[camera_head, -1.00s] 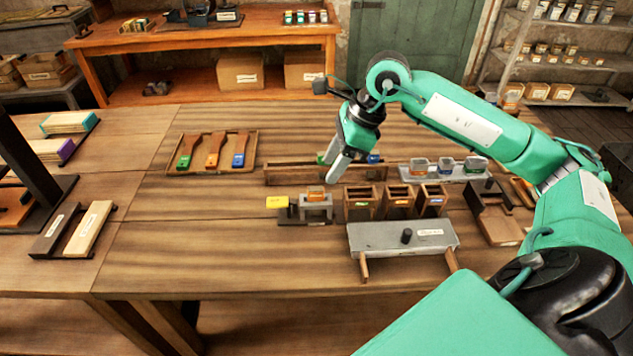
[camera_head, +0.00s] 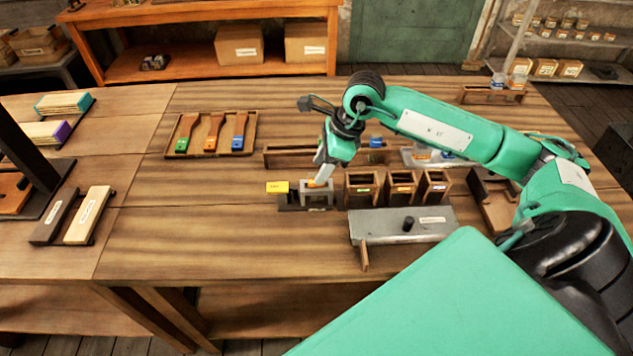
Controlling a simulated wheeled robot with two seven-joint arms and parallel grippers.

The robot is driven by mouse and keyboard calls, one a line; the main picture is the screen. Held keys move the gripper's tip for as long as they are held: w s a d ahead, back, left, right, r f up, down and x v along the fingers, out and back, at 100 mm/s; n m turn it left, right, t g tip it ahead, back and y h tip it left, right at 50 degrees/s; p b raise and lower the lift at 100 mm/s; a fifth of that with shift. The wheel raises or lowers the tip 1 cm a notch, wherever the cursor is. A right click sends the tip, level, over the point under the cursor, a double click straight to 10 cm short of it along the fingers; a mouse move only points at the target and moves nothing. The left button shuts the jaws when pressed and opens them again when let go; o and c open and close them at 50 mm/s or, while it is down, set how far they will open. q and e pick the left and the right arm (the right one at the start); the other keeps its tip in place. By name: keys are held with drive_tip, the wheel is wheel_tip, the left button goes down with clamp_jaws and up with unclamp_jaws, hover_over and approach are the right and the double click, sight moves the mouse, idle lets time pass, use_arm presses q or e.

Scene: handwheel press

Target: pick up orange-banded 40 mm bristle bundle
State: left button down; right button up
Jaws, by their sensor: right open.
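An orange piece (camera_head: 312,184), which looks like the orange-banded bundle, sits at the top of a small grey block fixture (camera_head: 316,199); my fingers partly cover it. My right gripper (camera_head: 321,177) points down at it with its fingertips right at the orange piece. The right gripper is open, but I cannot tell whether its fingers touch the piece or stand around it. A blue-topped piece (camera_head: 376,141) stands in the long wooden rack (camera_head: 290,156) behind. My left gripper is not in view.
A yellow label (camera_head: 277,187) stands left of the fixture. Several small wooden bins (camera_head: 361,188) stand to its right, with a grey metal plate (camera_head: 400,226) in front. A tray with brush handles (camera_head: 250,149) lies at the left.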

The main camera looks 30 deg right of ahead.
sight(316, 187)
drive_tip(key=p+x, duration=0.1)
drive_tip(key=x, duration=0.3)
drive_tip(key=shift+d, duration=0.2)
clamp_jaws()
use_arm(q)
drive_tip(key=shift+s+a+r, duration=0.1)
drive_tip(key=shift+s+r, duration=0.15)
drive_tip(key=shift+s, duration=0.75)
